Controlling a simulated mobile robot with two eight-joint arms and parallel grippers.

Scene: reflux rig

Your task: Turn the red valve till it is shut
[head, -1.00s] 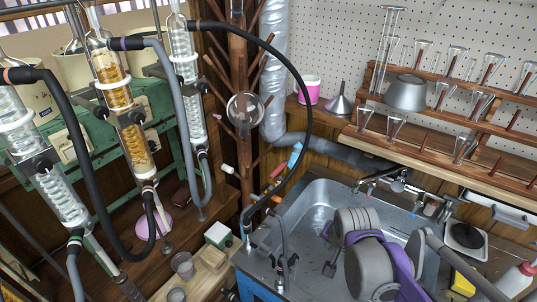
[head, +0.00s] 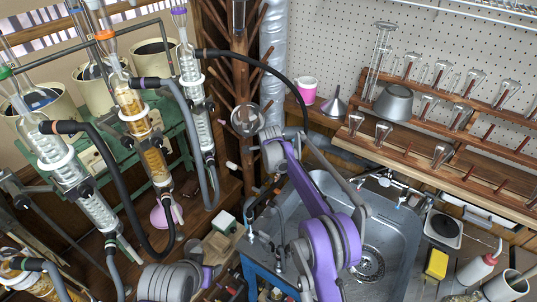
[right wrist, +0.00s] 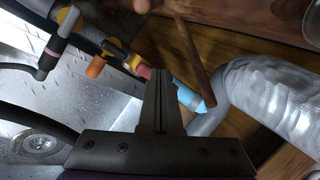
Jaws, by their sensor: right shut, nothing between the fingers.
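In the right wrist view my right gripper (right wrist: 160,75) is shut with nothing between its fingers. It points toward a row of small coloured fittings against the wood. A small pinkish-red part (right wrist: 143,71) shows just left of the fingertips and partly behind them; it may be the red valve, but I cannot tell how far it is turned. A blue fitting (right wrist: 196,101) lies just right of the fingers, an orange one (right wrist: 96,67) to the left. In the head view my purple right arm reaches over the sink and hides its gripper and most fittings. My left gripper is not in view.
The steel sink (head: 395,235) lies below my right arm. A silver duct (head: 272,75) stands behind and also shows close on the right in the wrist view (right wrist: 275,95). Glass condensers (head: 140,120) with black and grey hoses stand left. A wooden drying rack (head: 240,60) is near.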

